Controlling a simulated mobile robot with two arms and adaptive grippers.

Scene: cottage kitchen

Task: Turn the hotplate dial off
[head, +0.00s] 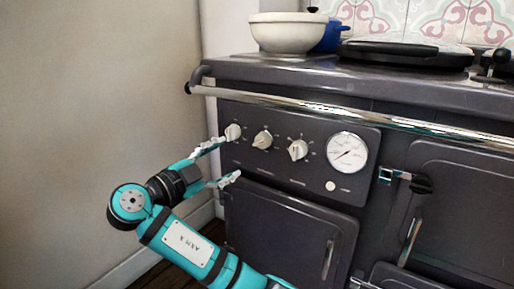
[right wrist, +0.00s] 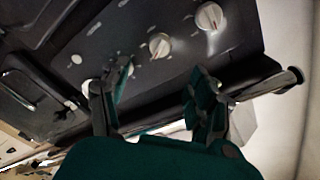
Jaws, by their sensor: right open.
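Three pale dials sit in a row on the dark stove's control panel: a left dial (head: 232,132), a middle dial (head: 263,139) and a right dial (head: 298,149). Their labels are too small to read, so I cannot tell which is the hotplate dial. My right gripper (head: 229,160) is open, one finger close to the left dial and the other lower before the panel. I cannot tell whether it touches. The right wrist view looks upside down; the left dial (right wrist: 208,17) and middle dial (right wrist: 159,45) show beyond the open fingers. My left gripper is not in view.
A round gauge (head: 347,152) is right of the dials. A metal rail (head: 350,115) runs along the stove front above them. A white bowl (head: 288,32), a blue pot (head: 331,36) and a covered hotplate (head: 405,53) are on top. A wall (head: 100,100) stands close on the left.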

